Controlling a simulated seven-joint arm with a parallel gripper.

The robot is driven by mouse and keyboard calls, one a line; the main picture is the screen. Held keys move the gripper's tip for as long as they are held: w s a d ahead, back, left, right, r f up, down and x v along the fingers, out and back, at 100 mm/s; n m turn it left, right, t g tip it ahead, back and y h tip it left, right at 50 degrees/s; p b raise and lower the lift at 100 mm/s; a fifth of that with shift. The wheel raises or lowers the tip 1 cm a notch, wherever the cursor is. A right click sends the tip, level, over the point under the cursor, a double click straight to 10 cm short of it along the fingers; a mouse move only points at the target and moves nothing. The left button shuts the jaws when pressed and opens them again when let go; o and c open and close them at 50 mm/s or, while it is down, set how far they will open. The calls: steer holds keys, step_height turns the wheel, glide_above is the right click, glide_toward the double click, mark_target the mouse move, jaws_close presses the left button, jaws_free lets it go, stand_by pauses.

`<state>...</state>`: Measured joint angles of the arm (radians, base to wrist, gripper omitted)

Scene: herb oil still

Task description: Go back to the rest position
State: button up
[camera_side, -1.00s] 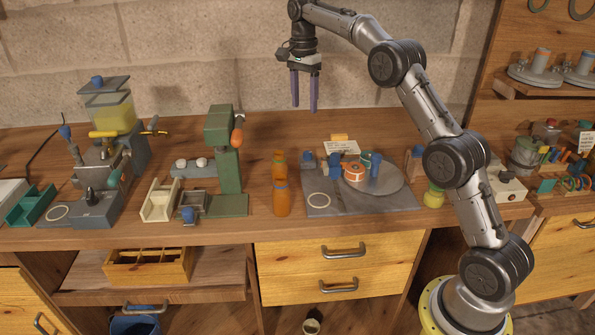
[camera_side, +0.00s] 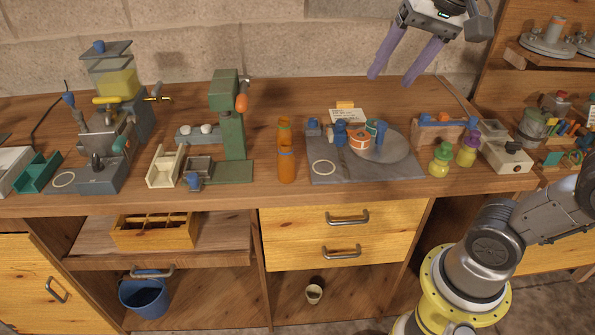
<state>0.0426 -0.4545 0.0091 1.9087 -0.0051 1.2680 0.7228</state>
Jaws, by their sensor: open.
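My gripper (camera_side: 407,78) hangs high above the back right part of the bench, near the block wall. Its two long purple fingers are spread apart with nothing between them. The fingertips point down and to the left. The lower part of my arm rises from the yellow base ring at the lower right, and the middle of the arm is out of the picture.
Below my gripper, a grey board (camera_side: 362,167) carries an orange-banded roll (camera_side: 359,139) and blue pieces. An orange bottle (camera_side: 286,155), a green press (camera_side: 232,130) and yellow and purple-topped jars (camera_side: 440,161) stand on the bench (camera_side: 350,192). The air around my gripper is clear.

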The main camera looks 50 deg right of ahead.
steer(key=s+f+n, duration=0.3)
steer(key=f+n, duration=0.1)
steer(key=f, duration=0.2)
steer(key=s+a+f+n, duration=0.1)
steer(key=s+f+n, duration=0.3)
steer(key=f, duration=0.3)
steer(key=shift+s+n+t, duration=0.25)
steer(key=shift+n+t, duration=0.15)
